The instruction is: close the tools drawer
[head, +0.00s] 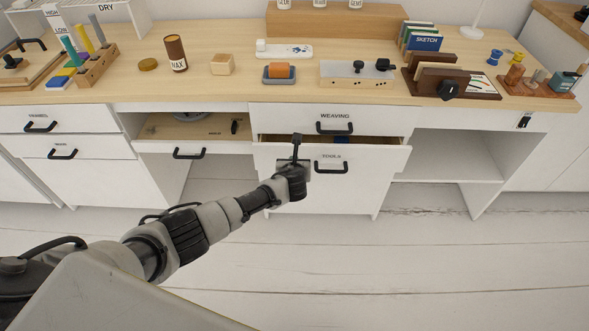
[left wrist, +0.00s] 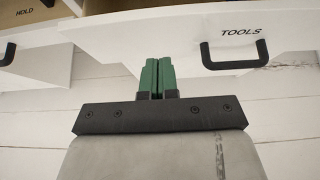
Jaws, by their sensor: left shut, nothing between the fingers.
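The tools drawer (head: 360,163) is partly pulled out below the weaving drawer in the head view, with a dark gap showing above its front. Its black handle (head: 331,167) is to the right of my left gripper (head: 297,140). In the left wrist view the drawer front (left wrist: 185,35) carries the label TOOLS and the handle (left wrist: 234,57) at the upper right. My left gripper (left wrist: 156,72) is shut and empty, its green fingertips together. It is near the drawer's left part; I cannot tell whether it touches. My right gripper is not in view.
The weaving drawer (head: 290,117) above looks shut. The hold drawer (head: 190,147), left of tools, shows an open space above it. An open cubby (head: 450,154) lies to the right. The desk top (head: 215,93) holds jars, blocks and tool racks. The floor (head: 430,265) in front is clear.

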